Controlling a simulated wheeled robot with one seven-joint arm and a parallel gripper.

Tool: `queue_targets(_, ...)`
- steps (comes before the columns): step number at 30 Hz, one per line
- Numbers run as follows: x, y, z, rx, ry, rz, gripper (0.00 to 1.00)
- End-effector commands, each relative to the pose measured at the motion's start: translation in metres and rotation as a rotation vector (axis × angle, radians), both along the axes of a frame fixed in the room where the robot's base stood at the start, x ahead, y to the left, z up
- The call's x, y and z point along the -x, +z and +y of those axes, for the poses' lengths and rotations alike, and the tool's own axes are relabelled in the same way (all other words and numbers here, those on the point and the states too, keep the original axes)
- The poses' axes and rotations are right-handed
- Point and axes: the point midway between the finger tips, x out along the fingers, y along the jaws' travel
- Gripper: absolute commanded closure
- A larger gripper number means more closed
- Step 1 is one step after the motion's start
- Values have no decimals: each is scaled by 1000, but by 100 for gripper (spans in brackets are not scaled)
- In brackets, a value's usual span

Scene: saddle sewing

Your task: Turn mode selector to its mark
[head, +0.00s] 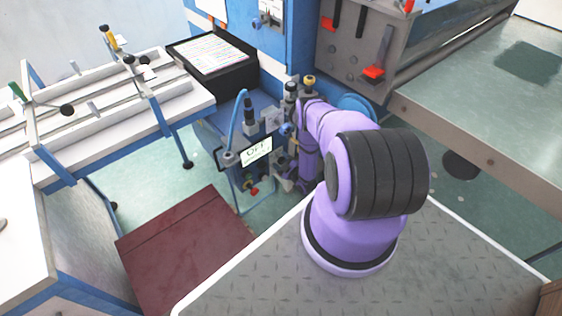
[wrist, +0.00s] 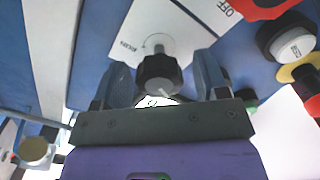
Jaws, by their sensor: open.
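The mode selector appears to be the dark ribbed knob (wrist: 158,75) on a white label plate (wrist: 175,30) in the wrist view. A small grey pointer-like tip shows at its upper edge. The plate reads OFF at its right and carries another small word at its left. My gripper (wrist: 164,78) is open, with one blue-grey finger on each side of the knob. Gaps show between the knob and both fingers. In the head view my purple arm reaches down to the blue machine; the knob and my fingertips cannot be made out there.
In the wrist view a white button in a black ring (wrist: 290,42) and a red-and-yellow control (wrist: 305,75) sit right of the plate. In the head view a small display (head: 257,151) stands left of my arm. A dark red platform (head: 185,240) lies at front left.

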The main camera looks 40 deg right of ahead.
Motion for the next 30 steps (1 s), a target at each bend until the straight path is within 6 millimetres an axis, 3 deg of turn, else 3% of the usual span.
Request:
queue_targets(8,-1,0,0,0,0,0,35)
queue_targets(14,-1,0,0,0,0,0,81)
queue_targets(23,-1,0,0,-24,1,-1,82)
queue_targets(30,0,0,-1,-139,0,-7,82)
